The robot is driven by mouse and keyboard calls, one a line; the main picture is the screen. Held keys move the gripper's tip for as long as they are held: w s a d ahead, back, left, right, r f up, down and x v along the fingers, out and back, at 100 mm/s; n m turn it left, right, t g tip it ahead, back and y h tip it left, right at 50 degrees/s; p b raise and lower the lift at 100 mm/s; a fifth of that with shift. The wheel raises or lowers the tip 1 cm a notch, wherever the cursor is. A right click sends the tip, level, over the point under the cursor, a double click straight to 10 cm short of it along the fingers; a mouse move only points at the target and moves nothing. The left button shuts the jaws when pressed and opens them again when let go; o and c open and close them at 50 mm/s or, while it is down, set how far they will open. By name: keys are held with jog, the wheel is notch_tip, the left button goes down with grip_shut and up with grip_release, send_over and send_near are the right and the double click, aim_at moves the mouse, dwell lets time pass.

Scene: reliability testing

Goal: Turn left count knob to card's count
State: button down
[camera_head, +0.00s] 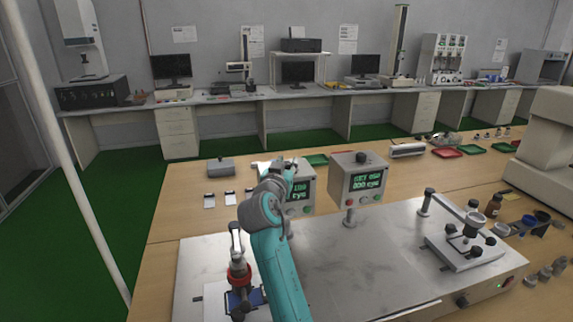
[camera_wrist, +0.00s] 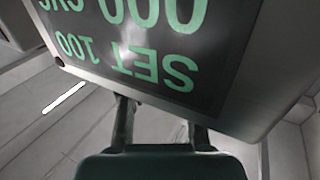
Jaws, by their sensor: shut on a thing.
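The left count box (camera_head: 307,187) stands on the bench with a green display, partly hidden by my arm in the head view. In the wrist view its display (camera_wrist: 135,75) appears upside down and reads SET 100 over 000. My gripper (camera_head: 291,168) is at the top of this box, its two fingers (camera_wrist: 160,125) reaching to the box's edge. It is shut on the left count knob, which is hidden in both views. Small pale cards (camera_head: 228,198) lie on the table left of my arm; their print is too small to read.
The right count box (camera_head: 357,184) stands close beside, its display reading SET 050 and 000 cyc, with a dark knob (camera_head: 362,158) on top. A metal plate (camera_head: 350,255) with fixtures lies in front. A grey block (camera_head: 221,167) sits behind the cards.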

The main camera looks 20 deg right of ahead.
jog(key=c, duration=0.8)
grip_release()
jog(key=v, duration=1.2)
jog(key=shift+a+f, duration=0.1)
